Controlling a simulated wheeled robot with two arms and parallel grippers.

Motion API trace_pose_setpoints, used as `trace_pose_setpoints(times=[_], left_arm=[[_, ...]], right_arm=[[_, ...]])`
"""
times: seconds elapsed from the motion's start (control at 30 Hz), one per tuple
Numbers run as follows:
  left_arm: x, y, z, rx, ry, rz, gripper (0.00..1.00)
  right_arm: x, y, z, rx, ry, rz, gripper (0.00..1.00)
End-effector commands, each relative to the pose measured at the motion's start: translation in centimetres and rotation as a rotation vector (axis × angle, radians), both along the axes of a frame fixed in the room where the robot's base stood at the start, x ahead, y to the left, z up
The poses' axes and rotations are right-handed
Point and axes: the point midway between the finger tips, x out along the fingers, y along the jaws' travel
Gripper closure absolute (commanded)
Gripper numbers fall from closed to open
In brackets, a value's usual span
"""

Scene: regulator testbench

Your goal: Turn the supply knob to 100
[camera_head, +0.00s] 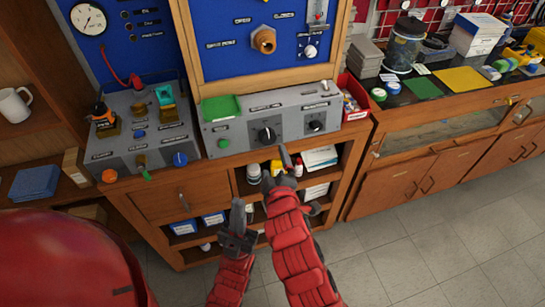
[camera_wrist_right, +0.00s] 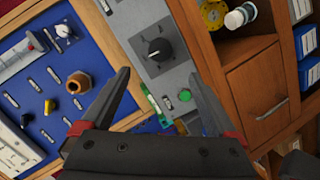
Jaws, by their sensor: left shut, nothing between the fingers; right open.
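A grey control panel (camera_head: 293,112) on the bench carries two black dial knobs. The left dial knob (camera_head: 266,135) also shows in the right wrist view (camera_wrist_right: 158,49), above the fingertips, with scale marks around it. The right dial knob (camera_head: 316,126) is smaller. Their labels are too small to read, so I cannot tell which is the supply knob. My right gripper (camera_head: 278,169) is open and empty in front of the panel, below the left knob and apart from it; its fingers also show in the wrist view (camera_wrist_right: 159,75). My left gripper (camera_head: 238,216) is shut and empty, lower and to the left.
A green button (camera_head: 224,143) and green tray (camera_head: 221,108) are on the panel's left part. A grey box with valves (camera_head: 140,135) stands to the left. The blue board (camera_head: 232,50) rises behind. Open shelves with bottles (camera_head: 254,172) lie below the bench edge.

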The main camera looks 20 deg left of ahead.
Motion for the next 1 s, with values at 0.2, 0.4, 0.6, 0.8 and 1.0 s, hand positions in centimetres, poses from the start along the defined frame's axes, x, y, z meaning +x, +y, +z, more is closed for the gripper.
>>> trace_pose_setpoints(times=[0.2, 0.4, 0.6, 0.8, 1.0], left_arm=[[0.0, 0.0, 0.5, 0.000, 0.000, 0.000, 1.00], [0.0, 0.0, 0.6, 0.000, 0.000, 0.000, 1.00], [0.0, 0.0, 0.6, 0.000, 0.000, 0.000, 1.00], [0.0, 0.0, 0.6, 0.000, 0.000, 0.000, 1.00], [0.0, 0.0, 0.6, 0.000, 0.000, 0.000, 1.00]], right_arm=[[-2.7, -1.1, 1.0, -0.003, 0.001, 0.002, 0.06], [-3.4, -1.5, 1.1, -0.002, 0.002, 0.000, 0.06], [-3.4, -1.5, 1.1, -0.002, 0.002, 0.000, 0.06], [-3.4, -1.5, 1.1, -0.002, 0.002, 0.000, 0.06], [-2.5, -1.7, 1.2, 0.038, -0.027, 0.001, 0.06]])
